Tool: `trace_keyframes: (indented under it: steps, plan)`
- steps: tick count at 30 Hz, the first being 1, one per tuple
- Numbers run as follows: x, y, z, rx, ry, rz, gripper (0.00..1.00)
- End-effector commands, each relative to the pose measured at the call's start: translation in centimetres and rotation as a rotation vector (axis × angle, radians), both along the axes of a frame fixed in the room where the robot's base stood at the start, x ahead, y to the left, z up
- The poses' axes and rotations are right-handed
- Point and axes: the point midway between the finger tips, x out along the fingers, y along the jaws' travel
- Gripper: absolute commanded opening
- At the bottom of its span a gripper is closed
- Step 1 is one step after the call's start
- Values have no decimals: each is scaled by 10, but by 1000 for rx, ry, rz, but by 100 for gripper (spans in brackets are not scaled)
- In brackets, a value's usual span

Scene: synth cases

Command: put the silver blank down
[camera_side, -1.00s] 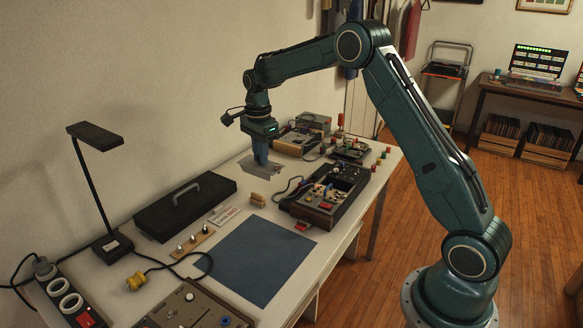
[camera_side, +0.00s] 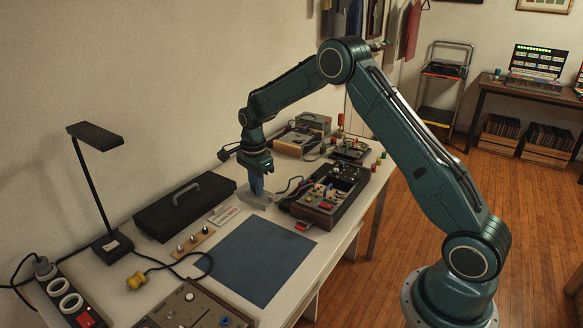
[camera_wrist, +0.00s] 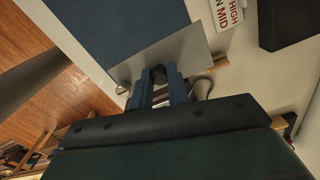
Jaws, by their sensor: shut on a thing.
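The silver blank (camera_side: 254,201) is a thin flat grey metal sheet. My gripper (camera_side: 256,192) is shut on one edge of it, with blue fingers pointing down. In the side view the blank is low over the white table, just beyond the far edge of the blue mat (camera_side: 262,258). I cannot tell whether it touches the table. In the wrist view the blank (camera_wrist: 178,52) extends out from my gripper (camera_wrist: 160,78) and overlaps part of the blue mat (camera_wrist: 95,20).
A black case with a handle (camera_side: 185,205) and a small lettered sign (camera_side: 223,215) are left of the blank. A control box (camera_side: 325,195) with knobs is close on the right. A desk lamp (camera_side: 92,190) stands farther left. The blue mat is bare in the side view.

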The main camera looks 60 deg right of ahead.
Motion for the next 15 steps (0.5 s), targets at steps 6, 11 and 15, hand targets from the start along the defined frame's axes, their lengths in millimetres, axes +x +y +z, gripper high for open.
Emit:
trace_keyframes:
  steps: [6, 11, 15]
  plan:
    - [-1, 0, -43, 1, 4, 0, 0]
    - [-1, 0, -65, 1, 2, 0, 0]
    - [0, 0, -73, 0, 0, 0, 0]
